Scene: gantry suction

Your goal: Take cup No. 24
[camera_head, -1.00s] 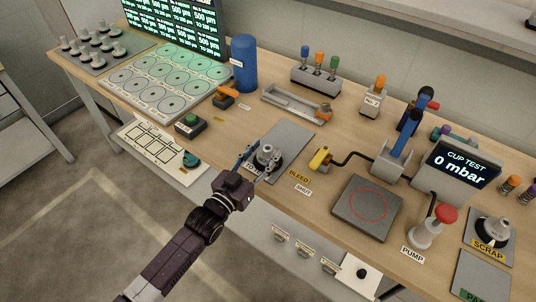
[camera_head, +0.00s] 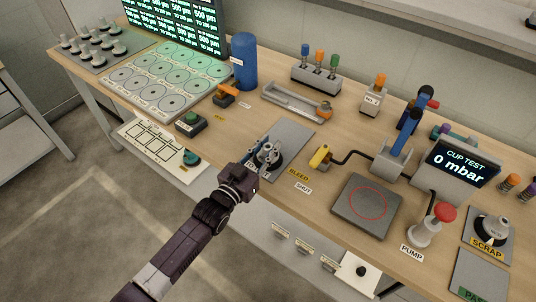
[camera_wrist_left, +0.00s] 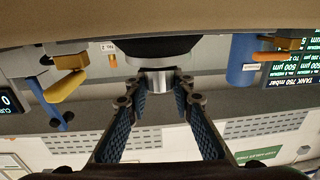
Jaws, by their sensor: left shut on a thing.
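A suction cup (camera_head: 270,161) with a metal stem and dark round skirt is at the front end of the grey mat (camera_head: 289,134). I cannot read its number, nor tell whether it still rests on the mat. My left gripper (camera_head: 263,152) reaches it from the front and is shut on its stem. In the left wrist view the blue-padded fingers (camera_wrist_left: 161,88) close on the metal stem, with the dark skirt (camera_wrist_left: 153,50) beyond. A label beside the cup is partly hidden by the gripper. My right gripper is not in view.
The yellow bleed lever (camera_head: 320,156) stands just right of the cup. Further right are a plate with a red circle (camera_head: 367,205), a pump (camera_head: 430,230) and a scrap pad holding another cup (camera_head: 488,228). More cups (camera_head: 93,40) stand at far left.

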